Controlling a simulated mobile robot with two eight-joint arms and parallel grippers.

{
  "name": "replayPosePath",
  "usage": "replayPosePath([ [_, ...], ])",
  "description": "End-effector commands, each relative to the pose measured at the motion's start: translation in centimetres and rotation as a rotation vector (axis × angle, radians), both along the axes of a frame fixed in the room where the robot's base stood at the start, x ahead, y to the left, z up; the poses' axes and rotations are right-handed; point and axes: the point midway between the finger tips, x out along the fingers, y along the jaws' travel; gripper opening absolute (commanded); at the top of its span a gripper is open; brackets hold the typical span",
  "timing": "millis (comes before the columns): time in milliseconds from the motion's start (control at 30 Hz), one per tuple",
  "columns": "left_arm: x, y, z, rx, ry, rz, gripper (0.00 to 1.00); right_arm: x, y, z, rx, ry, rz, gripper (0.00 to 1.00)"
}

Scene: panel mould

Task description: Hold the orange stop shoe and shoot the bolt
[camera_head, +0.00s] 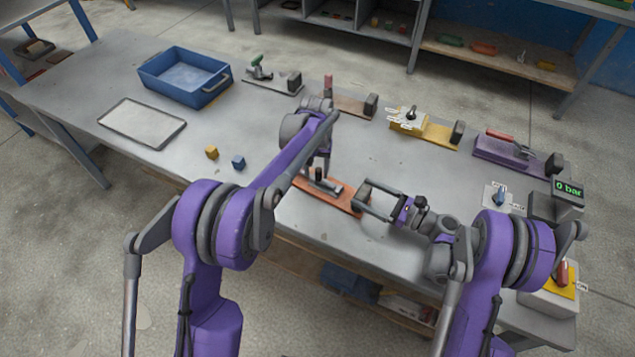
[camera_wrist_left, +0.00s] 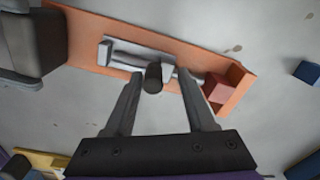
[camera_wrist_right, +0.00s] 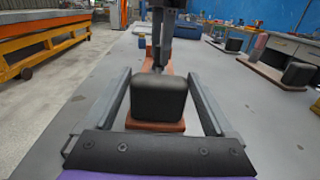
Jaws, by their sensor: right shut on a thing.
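The orange board (camera_head: 340,201) carries a steel bolt with an upright dark knob (camera_wrist_left: 153,77) and a reddish block (camera_wrist_left: 219,88) at one end. The dark stop shoe (camera_wrist_right: 158,98) stands at the board's other end; it also shows in the head view (camera_head: 362,192). My left gripper (camera_wrist_left: 160,75) is open over the bolt, its fingers on either side of the knob with space around it. In the head view my left arm partly covers the bolt.
Behind stand similar boards: one with a green handle (camera_head: 257,68), a yellow one (camera_head: 438,133) and a purple one (camera_head: 490,152). A blue bin (camera_head: 215,97), a pale tray (camera_head: 142,122) and yellow and blue cubes (camera_head: 238,162) lie left.

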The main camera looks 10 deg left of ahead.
Motion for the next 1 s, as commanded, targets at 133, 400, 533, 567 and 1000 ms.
replayPosePath([
  [133,0.0,-0.1,0.1,-0.001,0.001,-0.001,0.55,0.0,0.0,0.0,0.0,0.0,-0.001,0.01],
  [400,-0.1,-0.1,3.6,-0.002,0.001,-0.001,0.55,0.1,0.1,0.0,0.0,0.0,0.0,0.01],
  [533,-0.1,-0.1,6.5,-0.001,0.001,-0.001,0.55,0.1,0.1,0.0,0.0,0.0,0.0,0.01],
  [567,-0.1,-0.1,7.1,-0.001,0.001,-0.001,0.55,0.1,0.1,0.0,0.0,0.0,0.0,0.01],
  [1000,0.0,-0.1,12.0,0.0,0.0,0.0,0.55,0.0,0.1,0.0,0.001,0.0,0.0,0.01],
])
